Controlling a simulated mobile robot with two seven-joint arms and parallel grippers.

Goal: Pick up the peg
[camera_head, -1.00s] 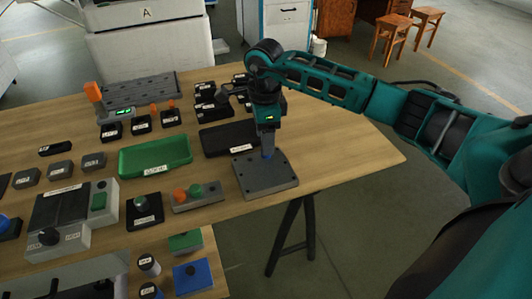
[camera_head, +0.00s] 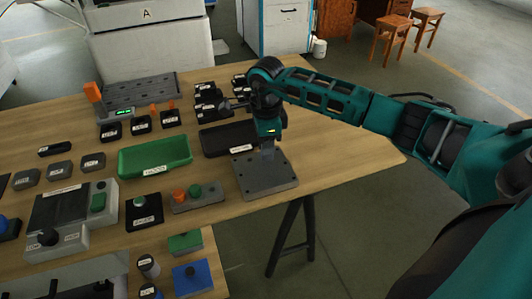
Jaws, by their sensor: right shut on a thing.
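My right gripper (camera_head: 267,148) points straight down over the grey square plate (camera_head: 255,184) near the table's right end. Its fingertips are low, at or just above the back part of the plate, and are shut. The blue peg is hidden by the fingers now; its blue showed at the fingertips earlier. I cannot tell whether it touches the plate. My left gripper is not in view.
A black tray (camera_head: 218,143) and a green tray (camera_head: 152,159) lie left of the gripper. A button box (camera_head: 180,202) stands left of the plate. Several small black blocks sit behind. The table's right corner (camera_head: 380,157) is clear.

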